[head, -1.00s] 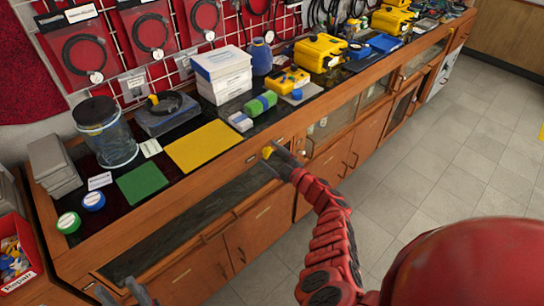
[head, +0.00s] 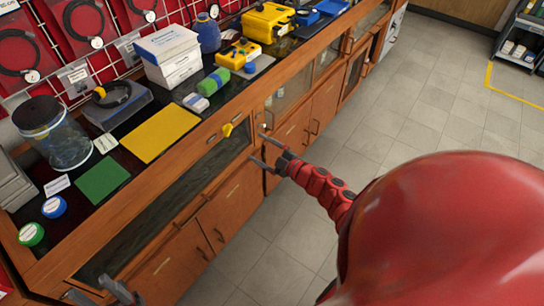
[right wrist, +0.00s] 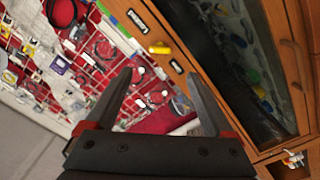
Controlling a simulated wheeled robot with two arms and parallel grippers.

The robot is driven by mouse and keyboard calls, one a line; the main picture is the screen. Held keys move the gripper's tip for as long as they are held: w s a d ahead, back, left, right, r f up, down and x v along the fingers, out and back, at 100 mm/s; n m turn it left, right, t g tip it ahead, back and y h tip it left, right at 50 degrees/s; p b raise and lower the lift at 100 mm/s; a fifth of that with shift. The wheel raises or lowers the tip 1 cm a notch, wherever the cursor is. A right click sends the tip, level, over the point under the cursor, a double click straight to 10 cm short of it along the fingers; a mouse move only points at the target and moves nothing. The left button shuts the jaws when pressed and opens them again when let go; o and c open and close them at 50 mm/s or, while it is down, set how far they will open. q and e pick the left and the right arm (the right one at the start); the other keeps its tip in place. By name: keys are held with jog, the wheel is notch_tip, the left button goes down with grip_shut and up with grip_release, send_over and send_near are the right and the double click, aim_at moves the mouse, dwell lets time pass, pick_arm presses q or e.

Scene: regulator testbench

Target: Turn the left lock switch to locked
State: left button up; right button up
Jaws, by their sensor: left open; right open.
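A yellow switch knob (head: 227,130) sits on the wooden front rail of the bench, beside a small dark label plate. It also shows in the right wrist view (right wrist: 160,48), beyond the fingertips and lying nearly level across the picture. My right gripper (head: 258,148) is open and empty, to the right of the knob and apart from it. In the right wrist view its two fingers (right wrist: 158,75) are spread with nothing between them. My left gripper (head: 86,287) is open and empty at the bottom left edge, low in front of the bench, far from the knob.
The bench top holds a yellow mat (head: 160,133), a green mat (head: 103,180), a glass jar (head: 62,140), white boxes (head: 168,52) and yellow cases (head: 268,22). Wooden cabinet doors (head: 232,207) are below the rail. The tiled floor (head: 400,110) in front is clear.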

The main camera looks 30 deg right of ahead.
jog(key=shift+v, duration=2.3)
jog(key=shift+a, duration=0.1)
